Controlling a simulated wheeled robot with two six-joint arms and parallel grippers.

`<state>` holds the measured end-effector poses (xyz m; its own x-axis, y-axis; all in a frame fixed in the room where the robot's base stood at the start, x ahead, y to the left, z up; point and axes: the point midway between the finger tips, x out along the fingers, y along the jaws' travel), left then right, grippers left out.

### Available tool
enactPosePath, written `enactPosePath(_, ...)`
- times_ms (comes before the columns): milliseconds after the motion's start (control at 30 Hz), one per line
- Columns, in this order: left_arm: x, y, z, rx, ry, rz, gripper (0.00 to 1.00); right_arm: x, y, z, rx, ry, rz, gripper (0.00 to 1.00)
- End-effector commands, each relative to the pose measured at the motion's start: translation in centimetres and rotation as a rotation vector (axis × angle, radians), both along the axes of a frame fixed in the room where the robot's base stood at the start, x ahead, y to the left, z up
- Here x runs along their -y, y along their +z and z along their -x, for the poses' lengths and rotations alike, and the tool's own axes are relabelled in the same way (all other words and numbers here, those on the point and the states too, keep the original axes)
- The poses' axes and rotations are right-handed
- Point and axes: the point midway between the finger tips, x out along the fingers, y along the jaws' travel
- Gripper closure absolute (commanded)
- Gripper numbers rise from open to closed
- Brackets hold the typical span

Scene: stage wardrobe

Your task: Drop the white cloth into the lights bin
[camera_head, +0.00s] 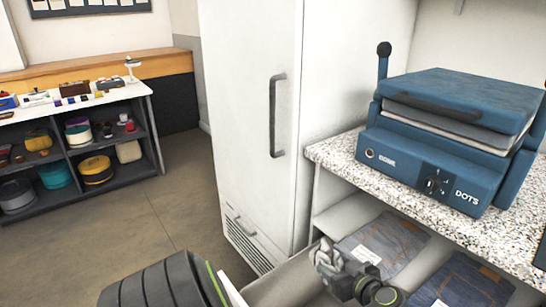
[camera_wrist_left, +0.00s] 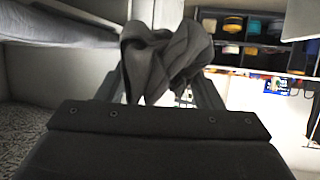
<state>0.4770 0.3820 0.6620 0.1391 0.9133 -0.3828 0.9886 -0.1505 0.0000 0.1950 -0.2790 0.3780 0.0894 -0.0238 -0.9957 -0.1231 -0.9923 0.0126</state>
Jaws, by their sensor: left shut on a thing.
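My left gripper (camera_head: 332,264) is low in the head view, in front of the shelf under the speckled counter. It is shut on a crumpled cloth (camera_head: 325,254), which looks grey here and sticks up from the fingertips. In the left wrist view the cloth (camera_wrist_left: 165,58) hangs bunched between the two fingers and hides part of what lies beyond. I cannot make out a bin marked for lights in either view. My right gripper is not in view.
A tall white cabinet (camera_head: 240,120) stands in the middle. A blue press (camera_head: 440,150) sits on the speckled counter (camera_head: 335,152). Folded denim (camera_head: 385,245) lies on the shelf below. A shelf unit (camera_head: 75,165) with coloured rolls stands at left. Floor (camera_head: 185,205) is clear between.

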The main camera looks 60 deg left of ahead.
Motion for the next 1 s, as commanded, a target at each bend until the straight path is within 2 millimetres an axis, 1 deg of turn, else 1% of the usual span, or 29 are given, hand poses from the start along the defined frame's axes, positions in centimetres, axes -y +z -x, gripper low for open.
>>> enactPosePath(367,0.01,-0.16,0.01,0.0,0.0,0.0,0.61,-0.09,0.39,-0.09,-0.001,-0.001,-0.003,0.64)
enactPosePath(400,0.01,-0.16,0.01,0.0,0.0,0.0,0.36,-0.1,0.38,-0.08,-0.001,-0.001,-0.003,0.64)
enactPosePath(567,0.01,-0.15,0.01,0.0,0.0,0.0,0.15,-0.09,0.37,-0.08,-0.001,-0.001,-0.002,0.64)
enactPosePath(867,0.0,-0.1,-0.01,0.0,0.0,0.0,0.14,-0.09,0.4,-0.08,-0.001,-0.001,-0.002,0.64)
enactPosePath(1000,-0.05,0.33,-0.21,0.001,-0.004,0.0,0.14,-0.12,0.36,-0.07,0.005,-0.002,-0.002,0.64)
